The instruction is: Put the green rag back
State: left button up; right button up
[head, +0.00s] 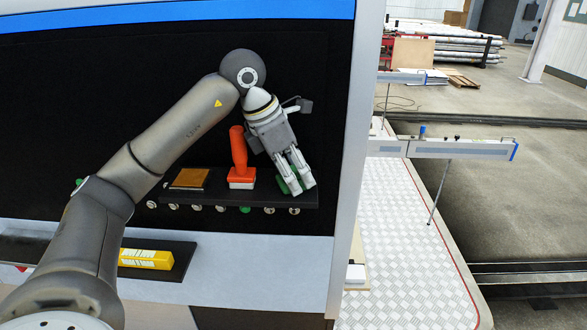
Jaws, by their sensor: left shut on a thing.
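My left gripper (300,186) reaches down over the right end of a dark shelf (190,199) on the black panel. It is shut on the green rag (284,187), which shows in small patches beside and between the fingers. The fingers hide most of the rag. I cannot tell whether the rag touches the shelf. My right gripper does not show.
An orange-red tool with an upright handle (239,150) stands on the shelf just left of the gripper. A brown pad (190,178) lies farther left. Several round knobs line the shelf's front. A yellow box (146,259) lies on a lower ledge.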

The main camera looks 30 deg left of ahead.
pick_arm(q)
jog(key=o, duration=0.6)
jog(key=shift+f, duration=0.15)
jog(key=o, duration=0.5)
jog(key=shift+c, duration=0.2)
jog(key=shift+r, duration=0.35)
jog(key=v, duration=1.1)
jog(key=shift+r+b, duration=0.35)
